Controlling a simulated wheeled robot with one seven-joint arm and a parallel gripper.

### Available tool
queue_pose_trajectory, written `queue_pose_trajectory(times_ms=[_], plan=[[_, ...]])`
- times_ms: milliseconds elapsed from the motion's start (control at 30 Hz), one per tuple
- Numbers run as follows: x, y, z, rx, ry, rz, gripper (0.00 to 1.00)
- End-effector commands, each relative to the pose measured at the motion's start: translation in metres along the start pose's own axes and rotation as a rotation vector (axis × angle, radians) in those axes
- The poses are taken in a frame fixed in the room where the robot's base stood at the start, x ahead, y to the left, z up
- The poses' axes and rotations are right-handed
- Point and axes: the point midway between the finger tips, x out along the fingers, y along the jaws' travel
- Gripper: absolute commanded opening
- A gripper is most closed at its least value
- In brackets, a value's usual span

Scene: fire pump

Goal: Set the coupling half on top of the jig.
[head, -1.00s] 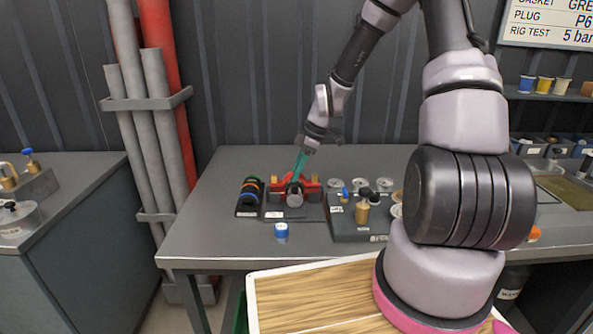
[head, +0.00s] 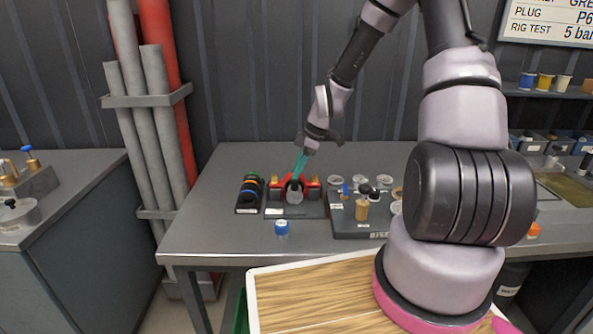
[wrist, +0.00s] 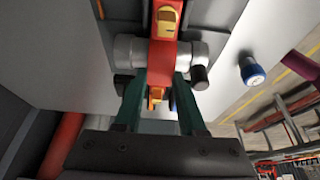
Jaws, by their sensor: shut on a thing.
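The red jig (head: 305,184) with yellow-orange end clamps stands on a dark base at the middle of the bench. The grey coupling half (head: 295,197) is at the jig's middle, with dark parts beside it. My gripper (head: 298,178) reaches down to it from above, its teal fingers leaning. In the wrist view the fingers (wrist: 160,103) come up on both sides of the red jig (wrist: 163,60), their tips at the grey coupling half (wrist: 128,50) that lies crosswise there. The gripper is shut on the coupling half; the contact is partly hidden, and I cannot tell whether it rests fully on the jig.
A rack of coloured rings (head: 249,193) stands close left of the jig. A dark tray (head: 350,229) with a brass fitting and several round parts is close on the right. The bench's left side is clear.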

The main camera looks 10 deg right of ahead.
Motion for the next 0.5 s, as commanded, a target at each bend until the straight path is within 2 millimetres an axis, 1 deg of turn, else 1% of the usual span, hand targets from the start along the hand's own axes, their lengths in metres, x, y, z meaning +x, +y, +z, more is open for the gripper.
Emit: queue_pose_trajectory(times_ms=[500], plan=[[0.0054, -0.0001, 0.002, 0.001, 0.0, 0.0, 0.0]])
